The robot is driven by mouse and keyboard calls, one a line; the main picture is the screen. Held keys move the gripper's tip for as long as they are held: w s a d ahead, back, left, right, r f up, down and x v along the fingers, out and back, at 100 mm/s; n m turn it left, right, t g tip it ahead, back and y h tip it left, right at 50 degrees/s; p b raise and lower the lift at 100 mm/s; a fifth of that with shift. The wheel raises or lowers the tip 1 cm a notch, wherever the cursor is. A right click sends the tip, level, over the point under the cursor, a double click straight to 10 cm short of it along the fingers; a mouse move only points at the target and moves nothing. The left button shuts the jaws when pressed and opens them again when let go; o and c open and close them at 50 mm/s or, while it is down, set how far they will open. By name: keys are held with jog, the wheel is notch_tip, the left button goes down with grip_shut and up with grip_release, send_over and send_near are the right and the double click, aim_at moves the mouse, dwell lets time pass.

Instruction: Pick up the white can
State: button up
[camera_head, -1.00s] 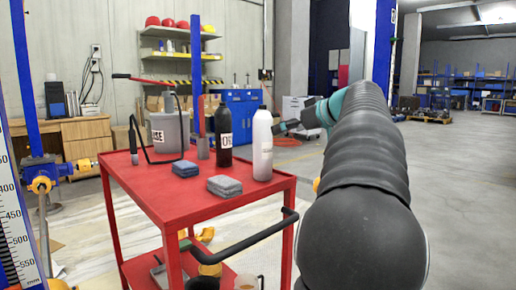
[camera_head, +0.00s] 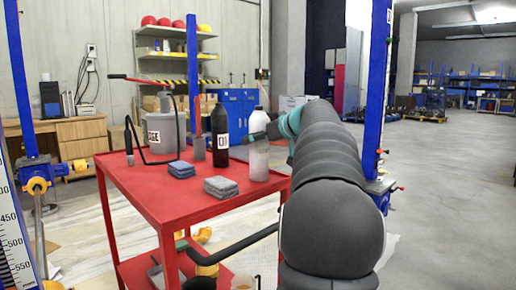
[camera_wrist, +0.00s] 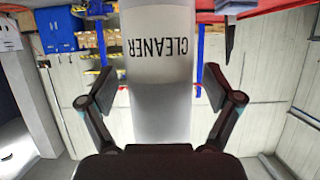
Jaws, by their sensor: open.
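The white can (camera_head: 258,160), a tall bottle shape with a narrow neck, stands upright on the red cart (camera_head: 145,188) near its right edge. In the wrist view, which is upside down, the can (camera_wrist: 160,45) fills the middle and reads CLEANER. My gripper (camera_wrist: 160,84) is open, with one finger on each side of the can and visible gaps between. In the head view, my gripper (camera_head: 266,132) reaches the upper part of the can from the right and partly covers it.
A black bottle (camera_head: 219,134) stands close to the can's left. Folded grey cloths (camera_head: 221,187) lie in front, and a grey container (camera_head: 163,136) with a hose stands at the back left. A blue post (camera_head: 376,90) rises to the right of the cart.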

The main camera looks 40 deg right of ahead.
jog(key=shift+c, duration=0.2)
jog(key=c, duration=1.5)
jog(key=shift+r, duration=0.1)
jog(key=shift+c, duration=0.2)
